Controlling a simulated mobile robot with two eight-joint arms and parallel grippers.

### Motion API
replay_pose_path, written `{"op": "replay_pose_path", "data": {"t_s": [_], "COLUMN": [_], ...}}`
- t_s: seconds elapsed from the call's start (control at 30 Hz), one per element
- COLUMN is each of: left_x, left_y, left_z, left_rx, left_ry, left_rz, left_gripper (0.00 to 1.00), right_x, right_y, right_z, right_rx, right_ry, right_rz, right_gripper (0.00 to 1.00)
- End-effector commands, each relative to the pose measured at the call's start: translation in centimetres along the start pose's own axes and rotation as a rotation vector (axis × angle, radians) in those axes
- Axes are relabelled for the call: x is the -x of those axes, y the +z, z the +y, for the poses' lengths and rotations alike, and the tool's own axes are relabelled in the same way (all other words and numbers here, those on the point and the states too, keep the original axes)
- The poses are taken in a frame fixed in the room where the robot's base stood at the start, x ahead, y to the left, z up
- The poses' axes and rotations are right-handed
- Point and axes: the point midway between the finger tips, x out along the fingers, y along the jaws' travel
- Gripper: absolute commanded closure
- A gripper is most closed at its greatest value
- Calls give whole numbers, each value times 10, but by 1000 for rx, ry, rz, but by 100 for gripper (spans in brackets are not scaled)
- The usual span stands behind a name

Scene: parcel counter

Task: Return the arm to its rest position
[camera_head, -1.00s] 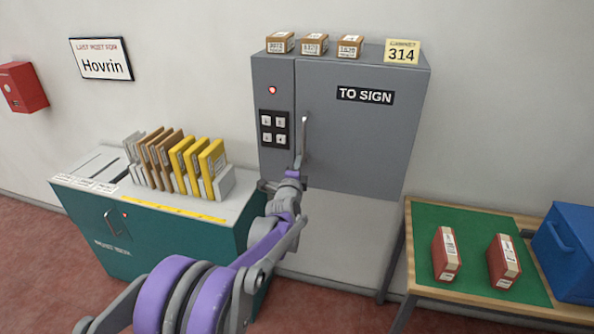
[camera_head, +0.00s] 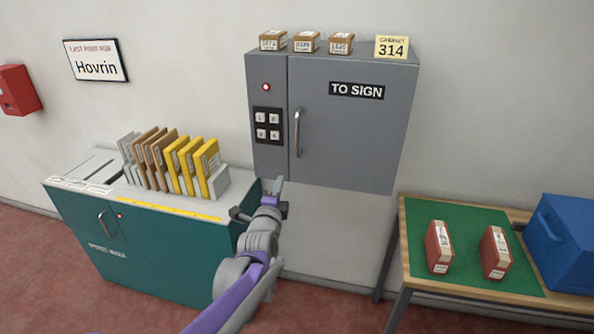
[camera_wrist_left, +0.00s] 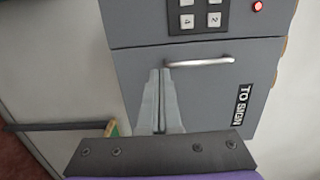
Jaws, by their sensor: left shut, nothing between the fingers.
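The cabinet door (camera_head: 350,130) is closed and carries a "TO SIGN" label. Its vertical handle (camera_head: 298,132) is apart from the gripper in the head view. The handle also shows in the left wrist view (camera_wrist_left: 199,62), beyond the fingertips. My right gripper is not in view.
A keypad (camera_head: 268,126) and a red light are left of the door. A teal counter (camera_head: 150,240) with upright yellow and brown parcels stands at the left. A table with a green mat (camera_head: 465,265) holds two red boxes at the right, beside a blue bin (camera_head: 562,245).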

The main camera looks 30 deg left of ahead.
Motion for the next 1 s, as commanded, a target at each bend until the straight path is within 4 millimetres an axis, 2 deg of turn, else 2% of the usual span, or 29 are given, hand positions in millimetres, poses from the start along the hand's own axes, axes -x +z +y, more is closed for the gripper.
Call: {"op": "replay_pose_path", "data": {"t_s": [0.23,0.37,0.47,0.63,0.8,0.9,1.0], "left_x": [6,32,73,169,269,314,343], "left_y": [-4,-27,-53,-86,-90,-85,-80], "left_z": [1,12,31,78,126,147,160], "left_rx": [24,167,367,728,1006,1107,1169], "left_ry": [17,125,290,629,900,990,1035], "left_rz": [9,55,81,-4,-247,-403,-521], "left_gripper": [100,100,100,100,100,100,100], "right_x": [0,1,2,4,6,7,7], "right_y": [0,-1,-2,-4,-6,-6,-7], "right_z": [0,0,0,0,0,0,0], "right_rx": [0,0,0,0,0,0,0], "right_ry": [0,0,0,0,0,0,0], "right_rz": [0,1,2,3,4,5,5], "right_gripper": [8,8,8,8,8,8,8]}}
